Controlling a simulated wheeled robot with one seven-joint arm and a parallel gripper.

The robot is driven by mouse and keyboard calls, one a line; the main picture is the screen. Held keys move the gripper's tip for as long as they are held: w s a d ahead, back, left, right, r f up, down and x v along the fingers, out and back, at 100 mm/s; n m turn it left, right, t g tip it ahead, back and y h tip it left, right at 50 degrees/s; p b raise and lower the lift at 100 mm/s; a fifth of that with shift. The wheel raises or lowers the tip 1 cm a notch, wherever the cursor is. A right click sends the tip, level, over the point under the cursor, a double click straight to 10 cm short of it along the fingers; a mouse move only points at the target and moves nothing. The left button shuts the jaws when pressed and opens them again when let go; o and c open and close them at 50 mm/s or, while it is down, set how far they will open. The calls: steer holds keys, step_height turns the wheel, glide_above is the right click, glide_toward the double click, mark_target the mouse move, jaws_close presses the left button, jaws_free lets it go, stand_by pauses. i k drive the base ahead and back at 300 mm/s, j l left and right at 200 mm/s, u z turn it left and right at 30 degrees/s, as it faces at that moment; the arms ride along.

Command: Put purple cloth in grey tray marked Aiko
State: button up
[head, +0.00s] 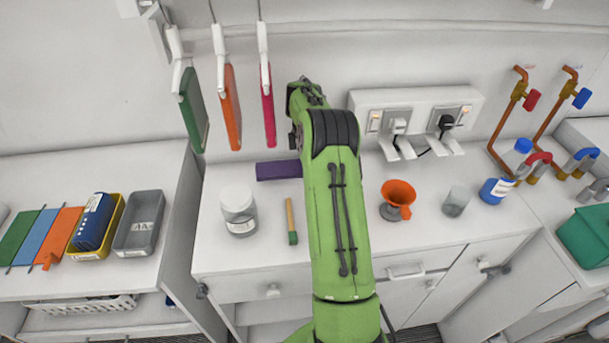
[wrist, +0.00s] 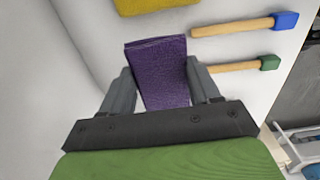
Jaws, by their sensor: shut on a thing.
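The purple cloth (head: 279,170) is a flat folded strip at the back of the middle counter, showing left of my arm. In the wrist view the cloth (wrist: 158,52) lies between the two fingers of my gripper (wrist: 160,72), which is shut on it. In the head view my arm hides the gripper. I cannot tell whether the cloth touches the counter. The grey tray (head: 122,248) stands on the left counter, looks empty, and has a pale label whose writing I cannot read for certain.
A yellow tray (head: 115,225) holding blue things stands left of the grey tray. A gap separates the left and middle counters. Green, orange and red boards (head: 268,108) hang above.

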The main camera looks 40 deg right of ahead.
mark_target(145, 226)
steer(key=k, duration=1)
